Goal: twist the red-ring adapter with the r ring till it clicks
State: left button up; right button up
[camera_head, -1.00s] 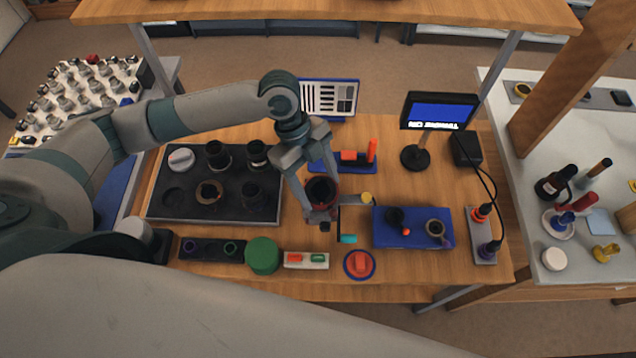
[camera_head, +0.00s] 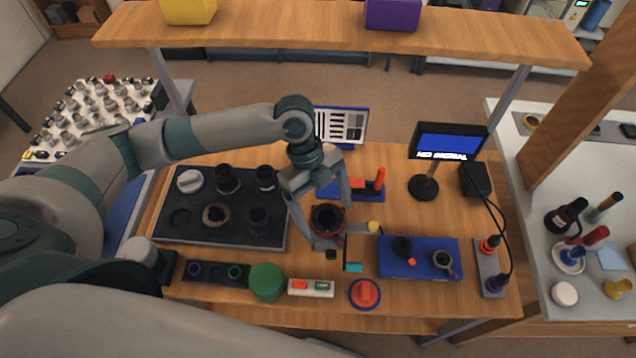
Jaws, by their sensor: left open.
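A dark round part with a reddish ring (camera_head: 328,218), which looks like the red-ring adapter, sits on a stand near the middle of the wooden table. My left gripper (camera_head: 326,236) reaches down over it from above. Its fingers are open, one on each side of the part; I cannot tell whether they touch it. The fingers partly hide the part and its stand. I cannot pick out the r ring for sure. My right gripper is not in view.
A black tray (camera_head: 165,229) with several lens parts lies left. A blue mat (camera_head: 425,269) with small parts lies right. A green cylinder (camera_head: 266,281) and a red knob (camera_head: 365,292) stand near the front edge. A shelf (camera_head: 340,35) spans the back.

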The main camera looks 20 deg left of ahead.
pick_arm(q)
jog(key=shift+w+a+r, duration=0.2)
jog(key=shift+r, duration=0.4)
jog(key=b+v, duration=0.4)
jog(key=v, duration=1.2)
jog(key=shift+b, duration=0.4)
